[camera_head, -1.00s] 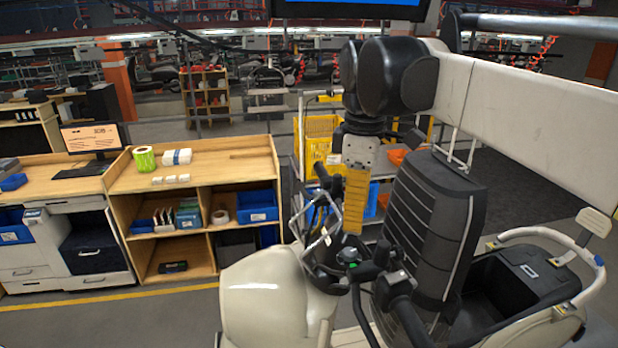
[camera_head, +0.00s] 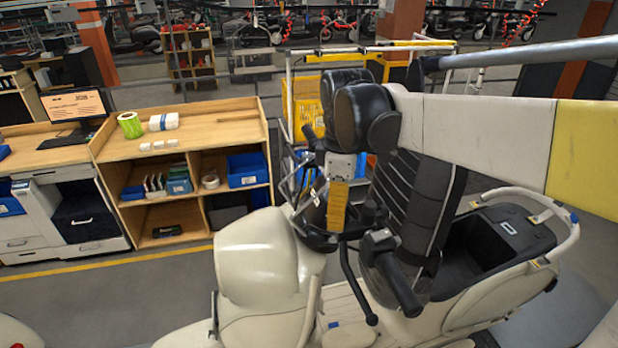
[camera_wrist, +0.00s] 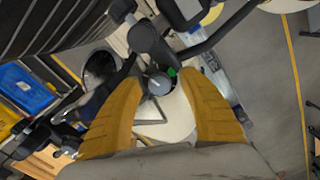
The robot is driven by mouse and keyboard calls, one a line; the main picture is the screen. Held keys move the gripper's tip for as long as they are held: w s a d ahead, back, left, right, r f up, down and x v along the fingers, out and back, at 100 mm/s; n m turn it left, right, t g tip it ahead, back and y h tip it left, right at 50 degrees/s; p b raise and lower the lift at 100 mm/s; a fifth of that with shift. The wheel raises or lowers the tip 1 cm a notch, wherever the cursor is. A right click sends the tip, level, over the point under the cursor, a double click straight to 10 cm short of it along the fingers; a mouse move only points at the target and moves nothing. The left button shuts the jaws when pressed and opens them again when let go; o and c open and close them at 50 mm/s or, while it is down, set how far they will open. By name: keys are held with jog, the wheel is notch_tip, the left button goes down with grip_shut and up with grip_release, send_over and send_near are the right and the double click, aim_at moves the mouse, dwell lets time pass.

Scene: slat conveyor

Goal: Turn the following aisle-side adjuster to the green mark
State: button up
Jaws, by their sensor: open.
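A cream scooter (camera_head: 260,262) stands in front of me, with its handlebar, mirror and levers near my gripper (camera_head: 337,222). In the wrist view a small dark round adjuster with a grey top (camera_wrist: 159,85) sits by the handlebar, and a green mark (camera_wrist: 172,72) shows at its upper right edge. My gripper (camera_wrist: 165,88) is open there, its two yellow fingers to either side of the adjuster in the picture. I see no contact; the height gap is unclear. In the head view I cannot make out the adjuster near the fingers.
The right handlebar grip (camera_head: 400,290) sticks out near my gripper, and the tall black ribbed seat back (camera_head: 420,190) rises behind it. A wooden workbench (camera_head: 220,130) with bins stands at the left. A yellow cart (camera_head: 303,105) stands behind the scooter. Grey floor lies between.

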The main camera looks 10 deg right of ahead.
grip_shut()
jog(key=shift+m, duration=0.4)
jog(key=m+b, duration=0.1)
jog(key=m, duration=0.2)
jog(key=shift+m+b, duration=0.35)
jog(key=shift+m, duration=0.05)
jog(key=m+b, duration=0.1)
jog(key=m, duration=0.4)
jog(key=m+b, duration=0.1)
jog(key=m, duration=0.4)
jog(key=shift+m, duration=0.4)
jog(key=shift+m+b, duration=0.6)
jog(key=shift+m, duration=1.7)
